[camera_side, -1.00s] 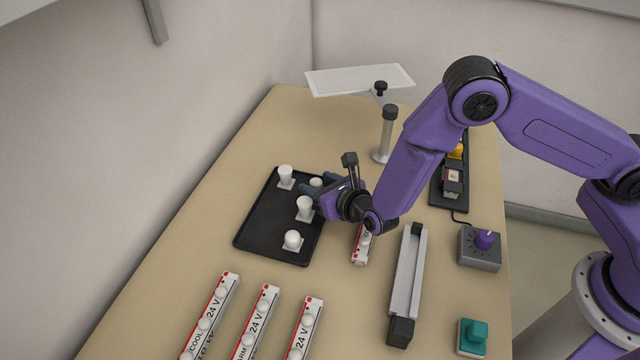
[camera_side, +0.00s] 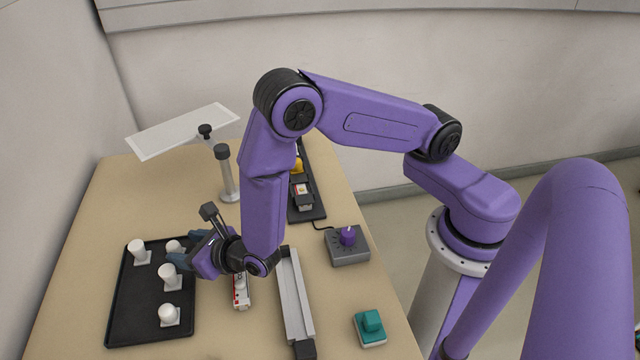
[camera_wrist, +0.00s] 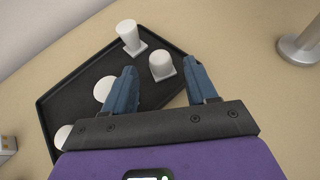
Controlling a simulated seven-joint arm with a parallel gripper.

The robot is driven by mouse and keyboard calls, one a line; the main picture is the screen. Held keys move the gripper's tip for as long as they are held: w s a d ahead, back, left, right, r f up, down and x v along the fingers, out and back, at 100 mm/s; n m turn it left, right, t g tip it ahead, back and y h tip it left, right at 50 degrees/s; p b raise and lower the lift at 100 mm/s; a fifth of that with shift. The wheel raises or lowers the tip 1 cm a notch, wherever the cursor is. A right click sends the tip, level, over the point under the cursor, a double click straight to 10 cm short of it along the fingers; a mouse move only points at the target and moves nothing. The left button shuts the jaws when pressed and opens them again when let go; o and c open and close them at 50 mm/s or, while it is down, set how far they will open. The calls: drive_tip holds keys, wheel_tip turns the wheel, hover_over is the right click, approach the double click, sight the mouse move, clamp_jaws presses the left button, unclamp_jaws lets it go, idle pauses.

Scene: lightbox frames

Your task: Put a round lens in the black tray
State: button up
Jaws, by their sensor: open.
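The black tray (camera_side: 125,318) lies on the table at left and also shows in the wrist view (camera_wrist: 55,105). Several white lenses stand in it on square bases. One with a rounded top (camera_wrist: 162,65) stands between the fingertips of my gripper (camera_wrist: 159,69), which is open; no grip on it shows. In the side view this lens (camera_side: 174,246) is partly hidden by my gripper (camera_side: 188,250). A taller, flared lens (camera_side: 138,250) stands at the far left corner and another (camera_side: 168,273) in the middle. A round-topped lens (camera_side: 167,313) stands nearer the front.
A post with a tilted translucent panel (camera_side: 185,132) stands behind the tray. A red-and-white bar (camera_side: 241,292) and a grey rail (camera_side: 294,300) lie right of the tray. A grey box with a purple knob (camera_side: 347,250) and a teal button (camera_side: 371,322) stand farther right.

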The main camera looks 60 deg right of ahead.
drive_tip(key=s+d+r+m+g+h, duration=0.2)
drive_tip(key=s+d+r+m+h, duration=0.15)
drive_tip(key=d+r+m, duration=0.4)
drive_tip(key=s+d+r+m+g+h, duration=0.3)
drive_tip(key=s+d+r+m, duration=0.3)
drive_tip(key=d, duration=0.3)
drive_tip(key=s+d+r+m+g+y, duration=0.1)
drive_tip(key=s+m+g, duration=0.3)
drive_tip(key=s, duration=0.6)
drive_tip(key=s+d+r+m+g+y, duration=0.2)
drive_tip(key=s+d+m+g+y, duration=0.1)
drive_tip(key=s+m, duration=0.4)
drive_tip(key=s+g+y, duration=0.1)
drive_tip(key=s, duration=0.2)
drive_tip(key=shift+s+d+r, duration=0.15)
drive_tip(key=shift+s, duration=0.15)
